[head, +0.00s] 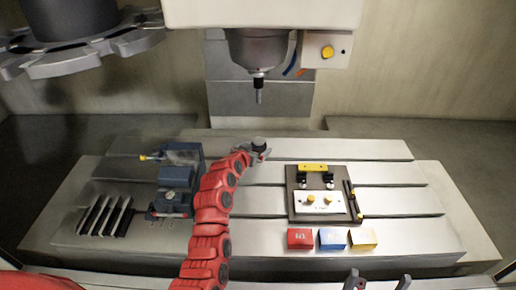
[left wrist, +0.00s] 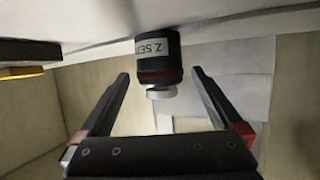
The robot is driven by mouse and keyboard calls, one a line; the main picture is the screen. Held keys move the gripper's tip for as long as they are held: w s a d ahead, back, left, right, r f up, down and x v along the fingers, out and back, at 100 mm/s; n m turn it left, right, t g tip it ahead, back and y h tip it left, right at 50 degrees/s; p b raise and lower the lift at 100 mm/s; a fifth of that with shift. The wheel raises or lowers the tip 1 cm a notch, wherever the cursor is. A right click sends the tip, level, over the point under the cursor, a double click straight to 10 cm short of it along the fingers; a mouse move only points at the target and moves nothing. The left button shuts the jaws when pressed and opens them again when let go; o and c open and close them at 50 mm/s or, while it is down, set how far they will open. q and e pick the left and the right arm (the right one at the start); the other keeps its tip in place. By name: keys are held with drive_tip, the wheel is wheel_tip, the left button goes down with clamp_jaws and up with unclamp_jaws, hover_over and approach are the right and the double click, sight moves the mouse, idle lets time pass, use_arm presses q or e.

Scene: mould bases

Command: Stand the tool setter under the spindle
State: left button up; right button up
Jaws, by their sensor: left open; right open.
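The tool setter (head: 259,144) is a short dark cylinder on the machine table, seen in the head view below the spindle (head: 258,85). In the left wrist view the tool setter (left wrist: 158,58) shows a white label, a reddish band and a pale round button. That view is upside down, so it stands upright. My left gripper (head: 255,153) is open at the tool setter. In the left wrist view the open fingers (left wrist: 161,73) have it between or just beyond their tips, with gaps at both sides. My right gripper (head: 376,283) is open and empty at the bottom edge.
A fixture plate (head: 292,205) with a yellow bar stands right of my left arm. Red (head: 300,239), blue (head: 332,239) and yellow (head: 363,238) blocks lie before it. A blue-grey vise (head: 176,182) and a slotted rack (head: 103,215) are at left. A tool carousel (head: 85,52) hangs upper left.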

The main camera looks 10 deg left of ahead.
use_arm(q)
drive_tip(key=b+v, duration=0.2)
drive_tip(key=v, duration=0.6)
drive_tip(key=shift+s, duration=0.1)
drive_tip(key=shift+s+a+r, duration=0.15)
drive_tip(key=shift+s+r, duration=0.2)
drive_tip(key=shift+s, duration=0.25)
